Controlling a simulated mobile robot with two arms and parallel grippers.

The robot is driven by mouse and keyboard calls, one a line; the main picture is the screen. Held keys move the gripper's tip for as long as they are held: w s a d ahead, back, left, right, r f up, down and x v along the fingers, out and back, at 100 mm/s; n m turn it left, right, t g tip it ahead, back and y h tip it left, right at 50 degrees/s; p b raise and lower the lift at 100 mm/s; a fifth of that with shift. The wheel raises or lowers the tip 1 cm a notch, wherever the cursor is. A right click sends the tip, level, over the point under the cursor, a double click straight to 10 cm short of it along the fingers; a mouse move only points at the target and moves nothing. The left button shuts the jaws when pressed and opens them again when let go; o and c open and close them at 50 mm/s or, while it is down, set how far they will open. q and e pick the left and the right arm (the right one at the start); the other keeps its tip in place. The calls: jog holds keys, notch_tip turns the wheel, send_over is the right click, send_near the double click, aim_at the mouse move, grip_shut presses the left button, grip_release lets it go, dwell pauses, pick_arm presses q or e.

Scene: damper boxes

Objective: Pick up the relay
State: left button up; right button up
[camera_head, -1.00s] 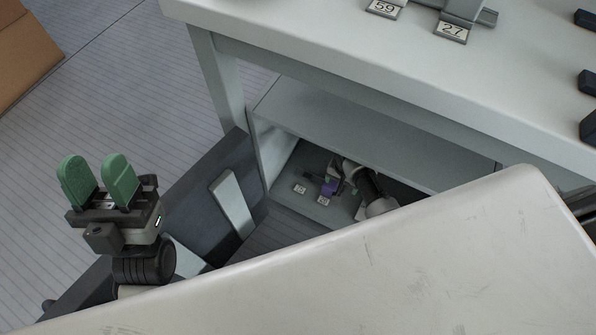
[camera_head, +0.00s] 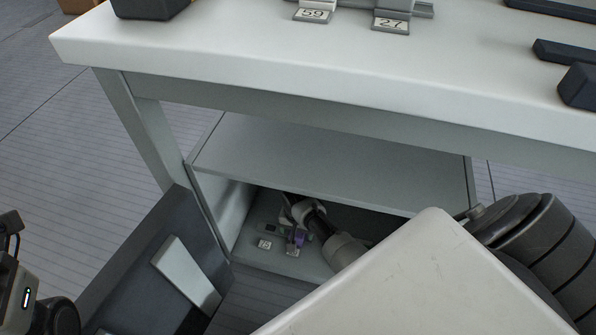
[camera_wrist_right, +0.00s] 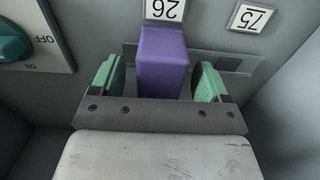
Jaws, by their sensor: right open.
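The relay appears to be the purple block (camera_wrist_right: 162,62), standing on the lower shelf by a label reading 26. In the right wrist view my right gripper (camera_wrist_right: 161,82) is open, with one green finger on each side of the block and visible gaps between. In the head view the purple block (camera_head: 296,239) is small and partly covered by my right gripper (camera_head: 298,226), inside the low compartment under the table. My left gripper (camera_head: 10,235) is cut off at the left edge; its fingers are out of view.
A label 75 (camera_wrist_right: 251,18) lies beside the block, and a switch panel with a green knob (camera_wrist_right: 14,42) is at the left of the wrist view. Compartment walls and the shelf board (camera_head: 320,165) enclose the arm. The white table (camera_head: 300,50) is above.

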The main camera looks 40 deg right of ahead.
notch_tip(320, 180, down, 2)
jog(key=shift+f+b, duration=0.1)
jog(key=shift+b, duration=0.4)
jog(key=shift+c, duration=0.4)
jog(key=c, duration=1.3)
